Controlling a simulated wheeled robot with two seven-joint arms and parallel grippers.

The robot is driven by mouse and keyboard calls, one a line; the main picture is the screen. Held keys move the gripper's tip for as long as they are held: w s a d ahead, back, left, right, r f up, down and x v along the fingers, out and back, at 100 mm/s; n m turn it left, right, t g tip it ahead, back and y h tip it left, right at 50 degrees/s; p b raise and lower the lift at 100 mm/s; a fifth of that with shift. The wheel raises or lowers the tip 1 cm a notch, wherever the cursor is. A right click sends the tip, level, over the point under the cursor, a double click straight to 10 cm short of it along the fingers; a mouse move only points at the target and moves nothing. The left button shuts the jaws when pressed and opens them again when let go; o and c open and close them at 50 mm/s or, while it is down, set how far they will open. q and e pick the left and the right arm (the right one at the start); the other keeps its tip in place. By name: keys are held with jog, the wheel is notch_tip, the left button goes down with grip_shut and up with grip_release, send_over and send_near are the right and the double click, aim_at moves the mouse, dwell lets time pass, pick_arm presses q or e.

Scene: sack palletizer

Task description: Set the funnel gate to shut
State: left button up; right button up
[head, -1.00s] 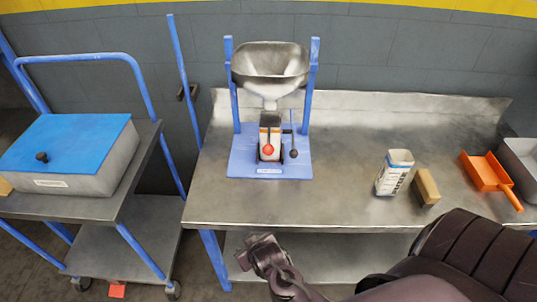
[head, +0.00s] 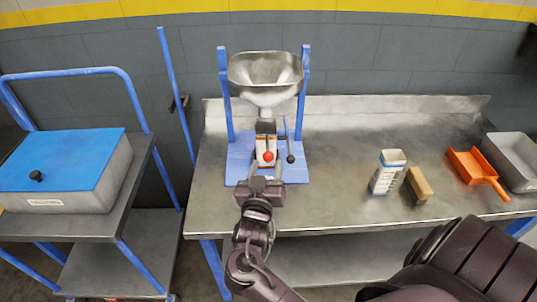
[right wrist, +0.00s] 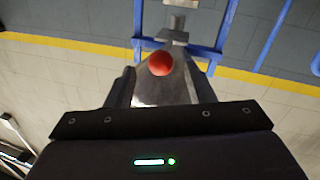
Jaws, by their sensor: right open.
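The steel funnel (head: 265,72) stands in a blue frame on the bench. A whitish container (head: 262,143) shows partly behind the red knob. My right gripper (head: 264,183) is just in front of the red knob. In the right wrist view the red knob (right wrist: 160,63) appears between the spread fingers, which do not grip it. I cannot tell the gate's position. My left gripper is out of view.
A printed white bag (head: 387,172), a tan block (head: 418,186), an orange scoop (head: 475,172) and a grey bin (head: 515,160) stand on the right of the steel bench (head: 340,150). A cart with a blue-lidded box (head: 62,160) is at left.

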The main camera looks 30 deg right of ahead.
aim_at(267, 161)
jog(key=shift+p+x, duration=0.45)
jog(key=shift+x, duration=1.85)
jog(key=shift+c, duration=0.4)
grip_shut()
